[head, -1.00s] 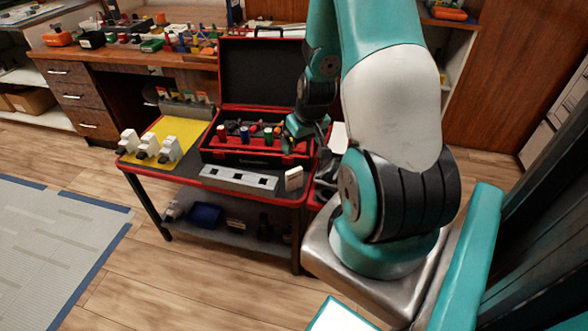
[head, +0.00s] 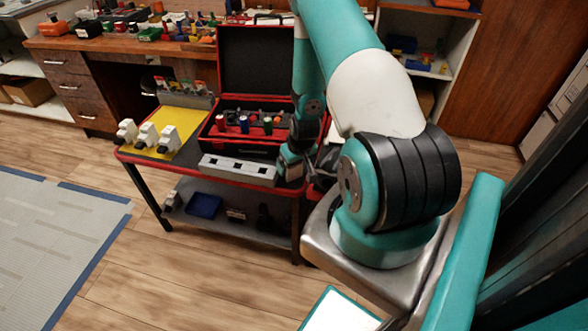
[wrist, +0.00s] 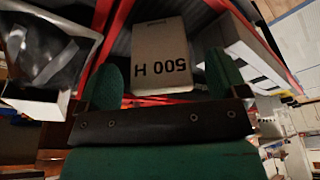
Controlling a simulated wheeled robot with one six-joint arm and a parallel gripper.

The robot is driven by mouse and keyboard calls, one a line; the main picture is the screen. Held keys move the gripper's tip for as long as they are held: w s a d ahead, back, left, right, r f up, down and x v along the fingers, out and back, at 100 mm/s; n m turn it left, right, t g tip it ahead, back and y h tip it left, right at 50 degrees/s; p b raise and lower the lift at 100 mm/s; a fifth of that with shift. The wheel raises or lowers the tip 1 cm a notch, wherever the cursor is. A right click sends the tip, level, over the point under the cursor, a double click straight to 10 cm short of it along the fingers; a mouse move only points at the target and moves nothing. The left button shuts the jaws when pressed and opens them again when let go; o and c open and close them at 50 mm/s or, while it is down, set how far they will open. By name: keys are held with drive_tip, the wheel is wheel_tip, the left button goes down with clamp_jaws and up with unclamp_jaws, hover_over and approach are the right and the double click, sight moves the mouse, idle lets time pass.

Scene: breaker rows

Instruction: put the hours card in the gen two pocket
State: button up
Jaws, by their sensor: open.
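The hours card (wrist: 162,52) is a pale block with "500 H" printed on it, upside down in the wrist view. It lies on the cart top near the right front corner. My gripper (wrist: 163,84) is open, with one green fingertip at each side of the card's near end; I cannot tell whether they touch it. In the head view my gripper (head: 291,172) is low over that corner and hides the card. A grey strip with several dark square openings (head: 238,170) lies beside it to the left; no pocket label is readable.
An open red and black case (head: 258,85) with several coloured pieces stands behind the strip. A yellow board (head: 178,127) with white breakers (head: 147,135) is at the cart's left. In the wrist view, a pale bin (wrist: 40,105) stands close at left.

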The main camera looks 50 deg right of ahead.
drive_tip(key=shift+w+f, duration=0.15)
drive_tip(key=shift+f, duration=0.35)
drive_tip(key=c, duration=1.1)
drive_tip(key=shift+r, duration=0.15)
